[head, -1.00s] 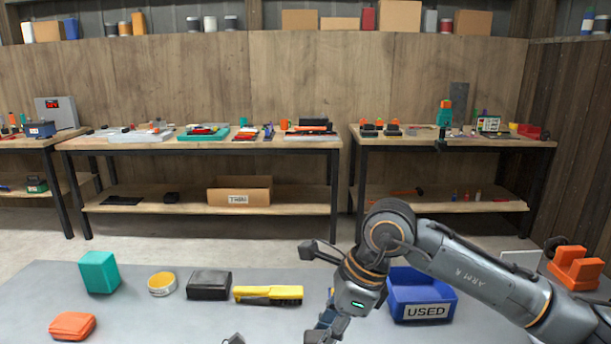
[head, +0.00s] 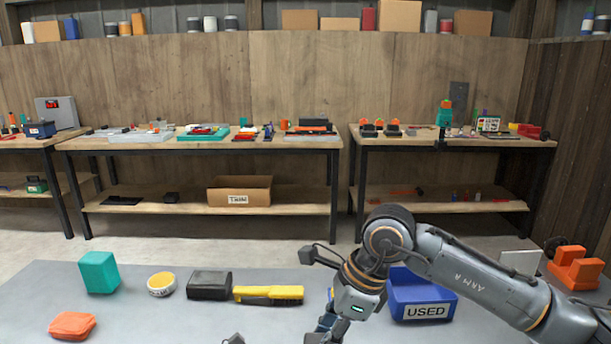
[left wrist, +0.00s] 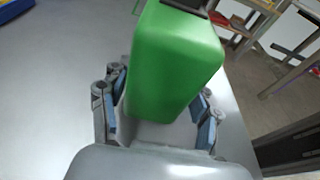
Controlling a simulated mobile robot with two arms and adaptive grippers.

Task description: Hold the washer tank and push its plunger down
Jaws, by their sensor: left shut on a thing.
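The washer tank is the green, boxy body (left wrist: 175,62) that fills the middle of the left wrist view. My left gripper (left wrist: 163,108) is shut on it, with a blue-padded finger on each side. A dark part (left wrist: 186,6) sits at the tank's upper end, cut off by the picture edge; I cannot tell if it is the plunger. The tank is not seen in the head view. My right gripper (head: 324,334) hangs at the bottom edge of the head view, partly cut off, so its opening cannot be judged.
On the grey table are a teal block (head: 99,272), a yellow tin (head: 161,284), a black box (head: 209,285), a yellow-black tool (head: 268,294) and an orange case (head: 72,325). A blue bin marked USED (head: 424,299) stands behind my right arm. Workbenches line the wall.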

